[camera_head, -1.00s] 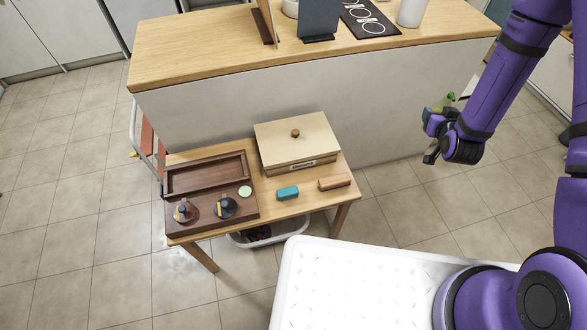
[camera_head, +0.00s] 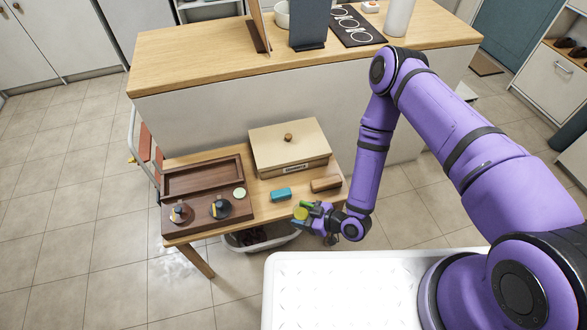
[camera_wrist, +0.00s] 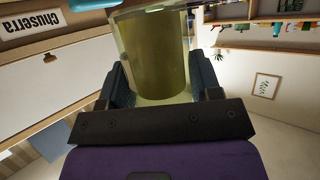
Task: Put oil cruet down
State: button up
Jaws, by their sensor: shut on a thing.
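My gripper (camera_head: 314,214) is shut on the oil cruet (camera_head: 301,213), a small yellow-green vessel with a green part, held near the front right edge of the low wooden table (camera_head: 259,200). In the wrist view the cruet (camera_wrist: 160,55) is a clear vessel of yellow-green oil between the two dark fingers (camera_wrist: 158,85).
A white bin (camera_head: 285,238) is underneath. A counter stands behind.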

jog(key=shift+s+a+f+n+g, duration=0.2)
jog(key=shift+s+a+f+g, duration=0.1)
jog(key=shift+s, duration=0.2)
jog(key=shift+s+a+f+n+g, duration=0.2)
jog(key=shift+s+a, duration=0.1)
jog(key=shift+s, duration=0.2)
send_over(303, 197)
jog(key=shift+s+a+f, duration=0.15)
jog(key=shift+s+f, duration=0.3)
jog(key=shift+f, duration=0.25)
jog(key=shift+w+f, duration=0.2)
jog(key=shift+f, duration=0.7)
jog(key=shift+w+f, duration=0.15)
jog(key=shift+f, duration=0.75)
jog(key=o, duration=0.6)
jog(key=shift+f, duration=0.15)
jog(key=shift+o, duration=0.8)
